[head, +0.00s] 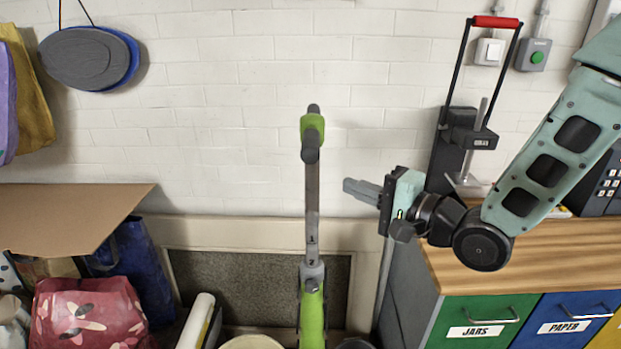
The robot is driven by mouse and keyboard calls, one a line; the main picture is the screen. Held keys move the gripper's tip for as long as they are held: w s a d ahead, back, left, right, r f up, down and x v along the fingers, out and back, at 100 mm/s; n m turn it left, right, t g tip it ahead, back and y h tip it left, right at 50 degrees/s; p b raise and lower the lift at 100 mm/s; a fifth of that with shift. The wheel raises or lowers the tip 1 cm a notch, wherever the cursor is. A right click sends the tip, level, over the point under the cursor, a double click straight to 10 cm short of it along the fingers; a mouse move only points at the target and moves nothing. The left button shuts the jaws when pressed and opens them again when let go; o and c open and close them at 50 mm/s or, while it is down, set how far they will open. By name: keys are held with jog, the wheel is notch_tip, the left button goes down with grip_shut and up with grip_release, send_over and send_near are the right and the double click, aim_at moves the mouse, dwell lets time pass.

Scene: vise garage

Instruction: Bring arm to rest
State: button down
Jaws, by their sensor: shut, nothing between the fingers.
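My gripper (361,191) is at the end of my teal arm (553,150), which reaches in from the right side of the head view. Its fingers point left and are shut with nothing in them. It is in the air in front of the white brick wall, left of the wooden worktop (540,250). It appears apart from the green and grey upright handle (312,150) that stands to its left.
The worktop's cabinet has drawers labelled JARS (478,325) and PAPER (570,320). A black stand with a red handle (496,22) is behind my wrist. At left are a cardboard flap (70,215), a blue bag (135,265) and a red flowered bag (88,318). The upper middle is clear.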

jog(key=s+f+n+g+h+b, duration=0.1)
jog(key=s+f+n+g+h, duration=0.4)
jog(key=s+f+n+h, duration=0.35)
jog(key=s+d+n+g+h, duration=0.2)
jog(key=s+n+g, duration=0.1)
jog(key=s, duration=0.6)
jog(key=s+d+r+n+g+h+b, duration=0.1)
jog(key=s+d+n+g+h, duration=0.1)
jog(key=s, duration=0.6)
jog(key=shift+s+d+r+n+g, duration=0.2)
jog(key=shift+s+d+n+g, duration=0.15)
jog(key=shift+d+n+g, duration=0.65)
jog(key=shift+a+t+h, duration=0.15)
jog(key=shift+t+h, duration=0.1)
jog(key=shift+t, duration=0.05)
dwell(0.4)
